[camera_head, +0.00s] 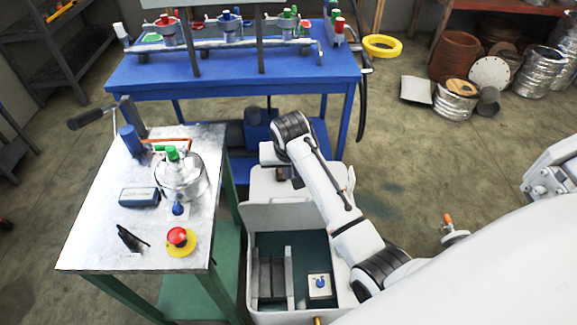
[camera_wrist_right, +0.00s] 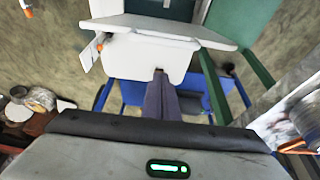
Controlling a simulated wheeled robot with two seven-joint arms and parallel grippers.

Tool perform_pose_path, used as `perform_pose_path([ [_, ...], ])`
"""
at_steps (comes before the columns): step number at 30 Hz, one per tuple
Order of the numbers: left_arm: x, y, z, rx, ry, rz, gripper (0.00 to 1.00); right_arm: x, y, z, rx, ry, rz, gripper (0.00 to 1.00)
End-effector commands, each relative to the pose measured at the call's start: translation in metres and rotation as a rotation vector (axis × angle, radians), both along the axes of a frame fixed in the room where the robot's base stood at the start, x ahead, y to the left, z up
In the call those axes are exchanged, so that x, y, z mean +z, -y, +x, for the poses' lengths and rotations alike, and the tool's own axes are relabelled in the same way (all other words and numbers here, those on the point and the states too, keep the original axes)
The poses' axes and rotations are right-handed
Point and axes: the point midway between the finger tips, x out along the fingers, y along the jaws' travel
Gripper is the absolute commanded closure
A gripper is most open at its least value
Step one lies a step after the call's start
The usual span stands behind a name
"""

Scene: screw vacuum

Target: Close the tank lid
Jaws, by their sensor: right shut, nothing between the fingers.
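The white tank (camera_head: 248,262) stands right of the metal-topped table in the head view, open at the top, with a teal inside. A white panel (camera_head: 290,216) that looks like its lid stands raised at the tank's far side. In the right wrist view the white panel (camera_wrist_right: 145,55) fills the upper middle, with the teal inside beyond it. My right gripper (camera_head: 281,174) is at the far side of the panel, its dark fingers (camera_wrist_right: 159,76) shut and empty. I cannot tell whether the fingertips touch the panel. My left gripper is out of view.
A blue bench (camera_head: 240,75) stands behind. Inside the tank lie a grey block (camera_head: 272,277) and a white plate (camera_head: 320,293).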

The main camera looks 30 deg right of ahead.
Motion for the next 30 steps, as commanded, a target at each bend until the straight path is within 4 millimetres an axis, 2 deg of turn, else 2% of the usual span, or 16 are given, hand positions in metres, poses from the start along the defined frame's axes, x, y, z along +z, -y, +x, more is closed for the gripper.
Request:
perform_pose_path([
  [3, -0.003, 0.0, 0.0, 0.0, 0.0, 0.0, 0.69, -0.021, 0.004, 0.006, 0.0, -0.002, 0.0, 1.0],
  [7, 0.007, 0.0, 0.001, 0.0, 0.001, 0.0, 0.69, -0.016, -0.007, -0.014, 0.001, 0.0, 0.002, 1.0],
  [13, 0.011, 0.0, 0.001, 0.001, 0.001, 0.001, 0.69, -0.017, -0.014, -0.028, 0.001, 0.001, 0.002, 1.0],
  [30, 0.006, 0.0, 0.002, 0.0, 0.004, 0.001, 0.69, -0.02, -0.017, -0.026, 0.0, 0.013, -0.005, 1.0],
])
